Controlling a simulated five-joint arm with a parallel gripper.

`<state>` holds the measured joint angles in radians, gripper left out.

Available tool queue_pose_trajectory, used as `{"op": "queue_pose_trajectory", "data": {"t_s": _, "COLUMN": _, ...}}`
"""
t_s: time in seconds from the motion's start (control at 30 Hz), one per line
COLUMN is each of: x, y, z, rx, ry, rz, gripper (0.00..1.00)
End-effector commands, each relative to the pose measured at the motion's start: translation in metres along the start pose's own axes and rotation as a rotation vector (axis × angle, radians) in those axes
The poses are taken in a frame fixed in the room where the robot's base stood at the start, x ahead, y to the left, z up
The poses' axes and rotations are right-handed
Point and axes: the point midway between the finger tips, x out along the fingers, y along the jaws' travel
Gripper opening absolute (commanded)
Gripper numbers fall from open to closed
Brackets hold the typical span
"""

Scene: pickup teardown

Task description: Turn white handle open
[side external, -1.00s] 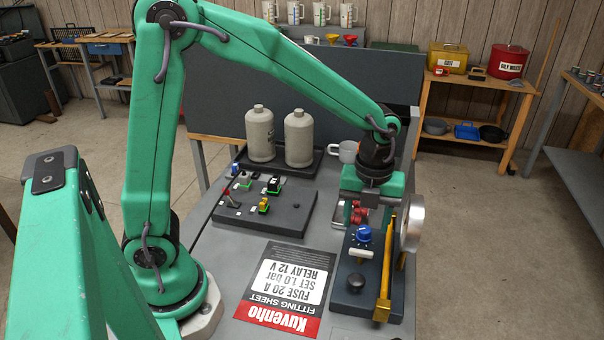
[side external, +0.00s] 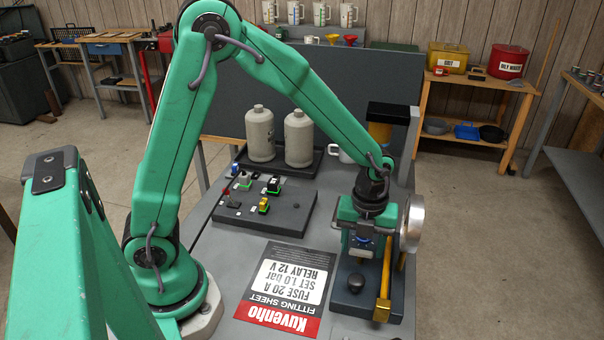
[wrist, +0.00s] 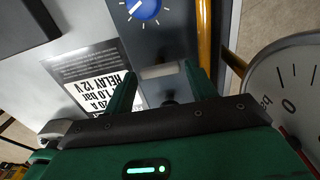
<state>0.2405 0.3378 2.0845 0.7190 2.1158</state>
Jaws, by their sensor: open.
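I see no clear white handle. A pale bar (wrist: 163,71) on the dark valve block (side external: 352,301) shows between my fingertips in the wrist view; I cannot tell whether it is a handle or a label plate. A blue knob with white marks (wrist: 146,8) is beyond it, and is mostly hidden by my gripper in the side view (side external: 365,240). A yellow bar (side external: 384,300) runs along the block's right side; it shows in the wrist view (wrist: 204,40). My gripper (side external: 364,247) is open, pointing down over the block, with nothing visibly held.
A round gauge (side external: 412,223) stands close to my gripper's right, large in the wrist view (wrist: 290,100). A black knob (side external: 356,283) is nearer the block's front. A fitting sheet (side external: 290,282) and switch panel (side external: 290,215) lie left. An amber cylinder (side external: 380,135) stands behind.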

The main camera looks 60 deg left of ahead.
Motion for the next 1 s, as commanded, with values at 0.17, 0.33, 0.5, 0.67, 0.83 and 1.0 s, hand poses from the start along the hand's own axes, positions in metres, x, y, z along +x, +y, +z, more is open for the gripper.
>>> {"op": "queue_pose_trajectory", "data": {"t_s": 0.17, "x": 0.0059, "y": 0.0004, "z": -0.0003, "rx": 0.0, "ry": 0.001, "rz": 0.001, "gripper": 0.56}}
{"op": "queue_pose_trajectory", "data": {"t_s": 0.33, "x": 0.0059, "y": 0.0003, "z": -0.0002, "rx": 0.0, "ry": 0.0, "rz": 0.001, "gripper": 0.56}}
{"op": "queue_pose_trajectory", "data": {"t_s": 0.5, "x": 0.0057, "y": 0.0003, "z": -0.0002, "rx": 0.0, "ry": 0.0, "rz": 0.0, "gripper": 0.33}}
{"op": "queue_pose_trajectory", "data": {"t_s": 0.67, "x": 0.0055, "y": 0.0003, "z": -0.0001, "rx": -0.001, "ry": 0.0, "rz": 0.001, "gripper": 0.24}}
{"op": "queue_pose_trajectory", "data": {"t_s": 0.83, "x": 0.0053, "y": 0.0003, "z": -0.0001, "rx": -0.015, "ry": 0.0, "rz": 0.001, "gripper": 0.24}}
{"op": "queue_pose_trajectory", "data": {"t_s": 1.0, "x": 0.0052, "y": 0.0003, "z": -0.0001, "rx": -0.062, "ry": 0.0, "rz": 0.001, "gripper": 0.24}}
